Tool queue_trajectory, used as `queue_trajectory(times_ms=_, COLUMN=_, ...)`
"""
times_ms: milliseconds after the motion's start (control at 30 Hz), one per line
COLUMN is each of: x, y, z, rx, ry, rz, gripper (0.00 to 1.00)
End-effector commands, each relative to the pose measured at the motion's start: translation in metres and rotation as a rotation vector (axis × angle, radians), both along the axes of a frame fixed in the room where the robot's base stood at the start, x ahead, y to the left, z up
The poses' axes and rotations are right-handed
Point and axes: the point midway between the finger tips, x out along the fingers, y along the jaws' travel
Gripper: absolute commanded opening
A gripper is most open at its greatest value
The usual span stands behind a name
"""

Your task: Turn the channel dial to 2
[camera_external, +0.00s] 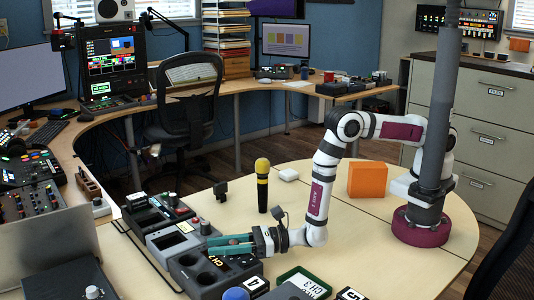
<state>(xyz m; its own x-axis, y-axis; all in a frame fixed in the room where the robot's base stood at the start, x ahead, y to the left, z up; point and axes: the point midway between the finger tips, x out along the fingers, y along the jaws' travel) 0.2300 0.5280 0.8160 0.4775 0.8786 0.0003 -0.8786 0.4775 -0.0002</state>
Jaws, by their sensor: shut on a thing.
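The dark console module (188,268) with glowing orange characters on its small display (219,262) stands on the pale table at the front. The characters look like "CH" and a digit, too small to read surely. My gripper (209,245) reaches in from the right, low over the rear of this module, with its teal fingers pointing left. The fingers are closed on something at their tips. It appears to be the channel dial, which is mostly hidden by the fingers, so its pointer cannot be read.
Grey modules with knobs (175,240) stand just behind. A green-edged card (303,282) reading "CH 3", number cards "4" (257,283) and "5" (350,294), and a blue ball-like top (236,294) are in front. A yellow-topped microphone (262,168) and orange box (367,180) stand behind.

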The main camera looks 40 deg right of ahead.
Motion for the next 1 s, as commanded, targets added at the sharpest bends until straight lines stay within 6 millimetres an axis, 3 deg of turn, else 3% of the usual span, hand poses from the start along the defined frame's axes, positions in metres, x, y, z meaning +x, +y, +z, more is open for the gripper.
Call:
queue_trajectory(times_ms=167, x=-0.001, y=0.000, z=0.000, rx=-0.001, ry=0.000, rz=0.003, gripper=0.00)
queue_trajectory(times_ms=200, x=-0.001, y=0.000, z=0.000, rx=-0.001, ry=0.000, rz=0.003, gripper=0.39)
queue_trajectory(times_ms=333, x=0.000, y=0.000, z=0.000, rx=-0.001, ry=0.000, rz=0.003, gripper=0.62)
queue_trajectory(times_ms=667, x=-0.002, y=-0.002, z=0.000, rx=-0.001, ry=0.000, rz=0.003, gripper=0.64)
queue_trajectory(times_ms=767, x=-0.007, y=-0.012, z=-0.001, rx=-0.002, ry=0.001, rz=0.003, gripper=0.64)
queue_trajectory(times_ms=1000, x=-0.033, y=-0.059, z=-0.001, rx=-0.004, ry=0.002, rz=0.005, gripper=0.64)
